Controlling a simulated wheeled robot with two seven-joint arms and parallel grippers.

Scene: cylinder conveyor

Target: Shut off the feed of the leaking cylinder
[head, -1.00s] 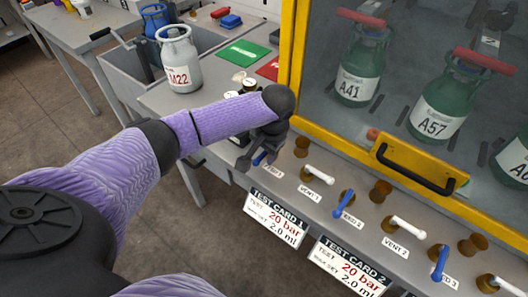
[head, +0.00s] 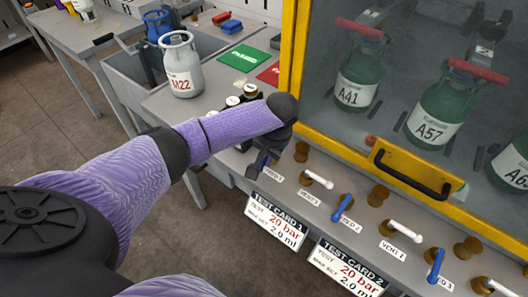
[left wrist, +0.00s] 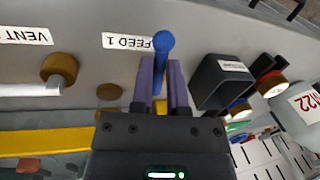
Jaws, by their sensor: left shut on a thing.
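My left gripper (head: 262,165) is at the near left end of the valve panel, shut on the blue FEED 1 lever. In the left wrist view, the blue lever (left wrist: 163,45) lies between the two purple fingers (left wrist: 160,75), its round end showing past them. Blue levers FEED 2 (head: 342,207) and FEED 3 (head: 436,264) stand further right. Green cylinders A41 (head: 357,85), A57 (head: 440,112) and a partly cut-off third (head: 512,163) stand behind the yellow-framed window. I cannot see which one leaks. My right gripper is not in view.
White levers VENT 1 (head: 317,180) and VENT 2 (head: 404,231) alternate with the blue ones. Test cards (head: 275,220) hang on the front edge. Grey cylinder M22 (head: 181,68) stands at the back left.

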